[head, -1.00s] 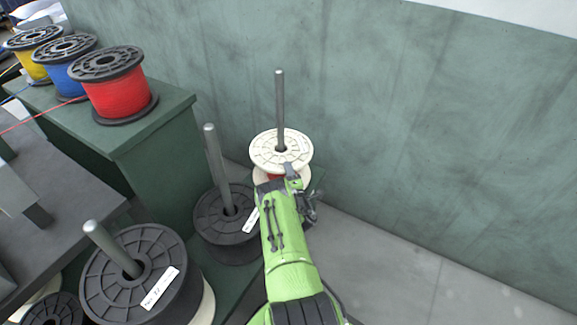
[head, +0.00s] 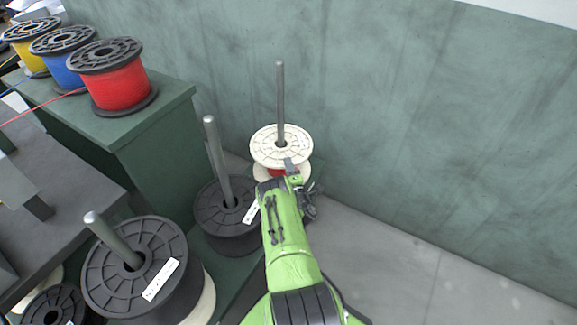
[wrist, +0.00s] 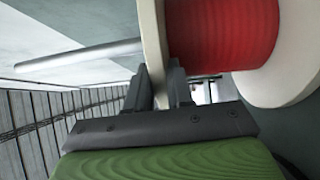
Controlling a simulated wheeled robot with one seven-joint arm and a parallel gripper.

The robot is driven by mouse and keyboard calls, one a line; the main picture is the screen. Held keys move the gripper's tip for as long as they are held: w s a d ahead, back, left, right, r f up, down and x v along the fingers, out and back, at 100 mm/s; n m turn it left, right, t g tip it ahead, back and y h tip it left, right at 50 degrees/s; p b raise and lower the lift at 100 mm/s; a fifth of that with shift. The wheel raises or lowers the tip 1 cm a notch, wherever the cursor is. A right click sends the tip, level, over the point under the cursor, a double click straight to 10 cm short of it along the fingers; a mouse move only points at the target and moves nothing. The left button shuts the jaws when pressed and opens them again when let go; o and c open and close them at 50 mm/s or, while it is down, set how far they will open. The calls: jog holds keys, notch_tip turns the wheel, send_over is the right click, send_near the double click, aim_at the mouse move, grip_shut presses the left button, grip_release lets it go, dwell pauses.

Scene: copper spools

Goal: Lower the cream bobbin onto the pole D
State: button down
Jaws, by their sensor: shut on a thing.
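The cream bobbin (head: 268,150), with a red winding between its two cream flanges, is around the farthest grey pole (head: 280,95), which stands up through its centre hole. No letter shows on this pole. My gripper (head: 290,168) is shut on the near edge of the bobbin's upper flange. In the wrist view the fingers (wrist: 160,85) pinch the cream flange (wrist: 152,40) beside the red winding (wrist: 220,35), and the pole (wrist: 80,60) sticks out past it. The bobbin's underside is hidden behind my arm, so I cannot tell whether it touches anything below.
A black spool on a pole (head: 218,160) stands just left of my arm. Another black spool (head: 110,270) on a shorter-looking pole stands nearer left. Yellow, blue and red (head: 118,88) spools sit on a green cabinet (head: 150,125). A green wall is behind; floor at right is clear.

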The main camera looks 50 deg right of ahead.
jog(key=c, duration=0.9)
grip_release()
jog(key=shift+r, duration=0.2)
jog(key=shift+s+a+f, duration=0.1)
jog(key=shift+f, duration=0.2)
jog(key=p+v, duration=0.9)
jog(key=v, duration=0.6)
jog(key=shift+s+a, duration=0.15)
jog(key=shift+s, duration=0.05)
